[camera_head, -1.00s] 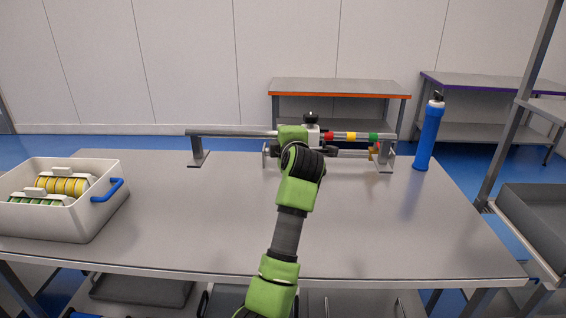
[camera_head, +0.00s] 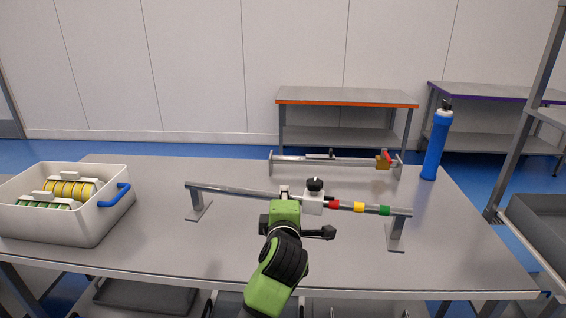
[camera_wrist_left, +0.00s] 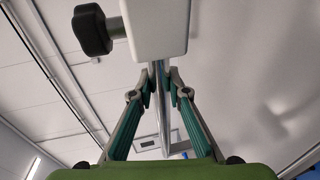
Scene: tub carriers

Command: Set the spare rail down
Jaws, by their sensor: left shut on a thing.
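The spare rail (camera_head: 240,192) is a grey bar with a flat-footed stand at each end and red, yellow and green bands on its right half. A white block (camera_head: 313,205) with a black knob sits near its middle. My left gripper (camera_head: 287,192) is shut on the rail beside the white block. In the left wrist view the fingers (camera_wrist_left: 162,80) close on a thin grey part next to the white block (camera_wrist_left: 155,28). The rail slants, its right end nearer me. I cannot tell whether its feet touch the table. My right gripper is not in view.
Behind lies another grey rail assembly (camera_head: 345,162) with a brass-coloured block and red part. A blue bottle (camera_head: 437,145) stands at the back right. A white tub (camera_head: 90,225) with yellow and green rolls stands at left. The grey table (camera_head: 150,260) is clear in front.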

